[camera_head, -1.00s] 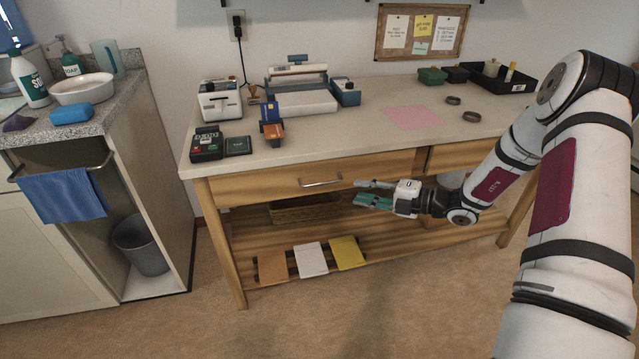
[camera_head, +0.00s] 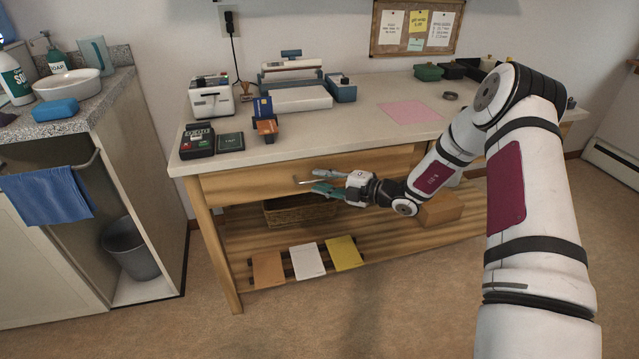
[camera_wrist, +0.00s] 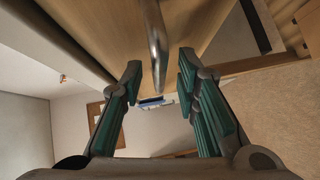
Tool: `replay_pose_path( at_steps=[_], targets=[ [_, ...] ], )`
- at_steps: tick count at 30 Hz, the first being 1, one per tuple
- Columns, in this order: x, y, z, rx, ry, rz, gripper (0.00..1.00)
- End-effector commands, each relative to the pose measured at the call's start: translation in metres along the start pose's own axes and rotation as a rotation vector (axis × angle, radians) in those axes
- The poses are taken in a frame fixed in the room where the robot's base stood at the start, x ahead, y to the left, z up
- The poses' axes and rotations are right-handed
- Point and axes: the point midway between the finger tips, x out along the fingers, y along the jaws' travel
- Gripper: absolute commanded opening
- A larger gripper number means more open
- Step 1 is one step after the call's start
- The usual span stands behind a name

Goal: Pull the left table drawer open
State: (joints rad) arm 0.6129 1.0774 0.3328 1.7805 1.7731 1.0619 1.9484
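The left table drawer (camera_head: 240,187) has a wooden front under the tabletop and looks closed. Its metal bar handle (camera_head: 302,181) is partly hidden behind my gripper (camera_head: 316,182) in the head view. My gripper is open, with its green-padded fingertips at the handle from the right. In the wrist view the drawer handle (camera_wrist: 154,40) runs down between the two spread fingers (camera_wrist: 160,70), with a gap visible on both sides. I cannot tell whether the handle is fully within the fingers' depth.
The table (camera_head: 345,137) carries a label machine, a card reader and a pink sheet. Below the drawer, a wicker basket (camera_head: 285,212) and colored pads sit on the slatted shelf (camera_head: 375,237). A counter (camera_head: 70,128) with a blue towel stands left. The floor in front is clear.

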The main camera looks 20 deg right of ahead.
Motion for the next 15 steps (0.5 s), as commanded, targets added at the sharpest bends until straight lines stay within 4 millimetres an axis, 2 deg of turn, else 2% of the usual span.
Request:
replay_pose_path(
  at_steps=[4,13,14,15],
  targets=[
    [0.0097,0.0000,0.0000,-0.001,0.001,0.001,0.29],
    [0.0115,0.0004,-0.0002,-0.001,0.000,0.001,0.29],
    [0.0114,0.0004,-0.0001,-0.001,0.000,0.001,0.24],
    [0.0114,0.0004,-0.0002,-0.001,0.000,0.001,0.15]
  ],
)
